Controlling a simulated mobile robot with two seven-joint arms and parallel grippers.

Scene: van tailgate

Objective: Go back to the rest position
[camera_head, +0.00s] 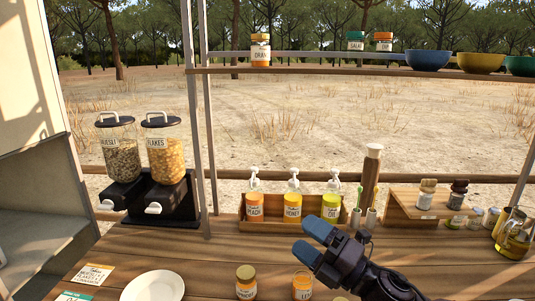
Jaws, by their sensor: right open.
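My right gripper (312,242) reaches in from the bottom right over the wooden counter (215,262). Its two blue-tipped fingers are apart with nothing between them. It is in front of the wooden box (290,227) of pump bottles. An orange jar (302,285) stands below its fingers in the picture, and another jar (246,283) is to the left of that one. My left gripper is not in view.
A white plate (153,286) and printed cards (93,274) lie at the front left. Two cereal dispensers (150,195) stand behind them. A small wooden stand (405,207) with jars and bottles is at the right. A shelf (330,71) with bowls runs above.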

